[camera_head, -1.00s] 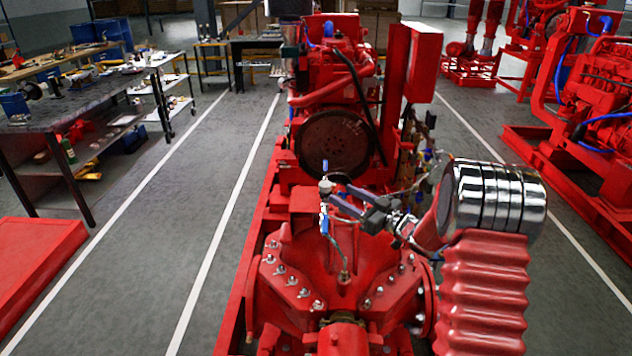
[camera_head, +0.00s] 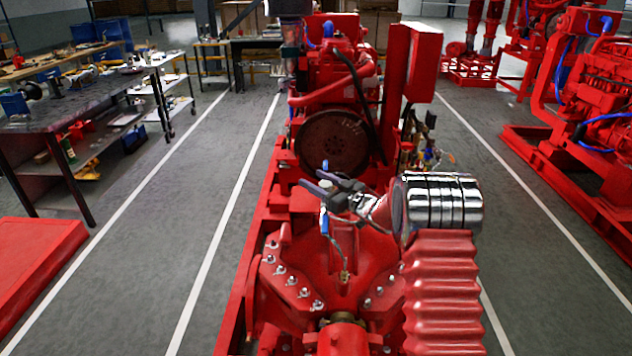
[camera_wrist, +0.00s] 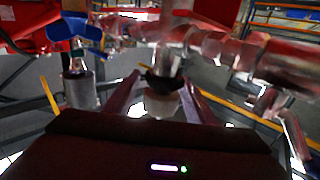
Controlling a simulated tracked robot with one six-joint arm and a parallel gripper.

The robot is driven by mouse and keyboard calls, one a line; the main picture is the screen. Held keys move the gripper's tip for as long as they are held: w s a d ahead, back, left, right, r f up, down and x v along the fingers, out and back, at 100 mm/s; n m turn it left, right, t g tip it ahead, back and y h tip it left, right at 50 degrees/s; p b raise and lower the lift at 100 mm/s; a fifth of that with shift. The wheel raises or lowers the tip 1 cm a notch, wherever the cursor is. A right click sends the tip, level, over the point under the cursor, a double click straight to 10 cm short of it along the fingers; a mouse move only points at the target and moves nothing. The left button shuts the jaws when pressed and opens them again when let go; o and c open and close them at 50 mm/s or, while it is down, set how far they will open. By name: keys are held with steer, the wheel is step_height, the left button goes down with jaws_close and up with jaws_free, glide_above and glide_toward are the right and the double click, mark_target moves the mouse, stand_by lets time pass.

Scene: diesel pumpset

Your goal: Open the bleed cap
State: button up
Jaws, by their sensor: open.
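Small valve fittings with blue handles (camera_head: 324,221) stand on top of the red pump casing (camera_head: 287,262) in the head view. My gripper (camera_head: 314,181) is open at the upper part of these fittings, with its dark fingers pointing left. In the wrist view, a pale rounded cap-like piece (camera_wrist: 162,102) under a dark ring sits between the two spread fingers of my gripper (camera_wrist: 160,92). I cannot tell for sure that it is the bleed cap, or whether a finger touches it. A silver cylinder (camera_wrist: 80,90) hangs left of the fingers, near a blue handle (camera_wrist: 72,29).
Blurred silver pipework (camera_wrist: 215,45) crosses above the fingers in the wrist view. The red engine with its round flywheel housing (camera_head: 333,141) stands behind the pump. A cluttered workbench (camera_head: 70,110) is at left. Grey floor (camera_head: 175,200) is clear between bench and pumpset.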

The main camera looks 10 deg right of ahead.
steer(key=shift+c, duration=0.4)
steer(key=c, duration=1)
steer(key=shift+n+g+y, duration=0.5)
steer(key=shift+y, duration=0.1)
steer(key=shift+o, duration=0.2)
steer(key=n+g+y, duration=0.2)
steer(key=s+n+g+y, duration=0.1)
steer(key=shift+a+g, duration=0.3)
steer(key=shift+a, duration=0.05)
steer(key=shift+s+a+n+g+y, duration=0.1)
steer(key=shift+s+n+g+y, duration=0.1)
steer(key=shift+n+g+y, duration=0.45)
steer(key=shift+s+a+n+g+y, duration=0.2)
steer(key=shift+n+g, duration=0.4)
steer(key=shift+g, duration=0.55)
steer(key=shift+s+a+n+g+y, duration=0.15)
steer(key=shift+n+g+y, duration=0.3)
steer(key=shift+n+g, duration=0.35)
steer(key=shift+c, duration=0.2)
steer(key=shift+s+r+n+g, duration=0.15)
steer(key=shift+n+g, duration=0.3)
steer(key=shift+g, duration=0.55)
steer(key=o, duration=1.1)
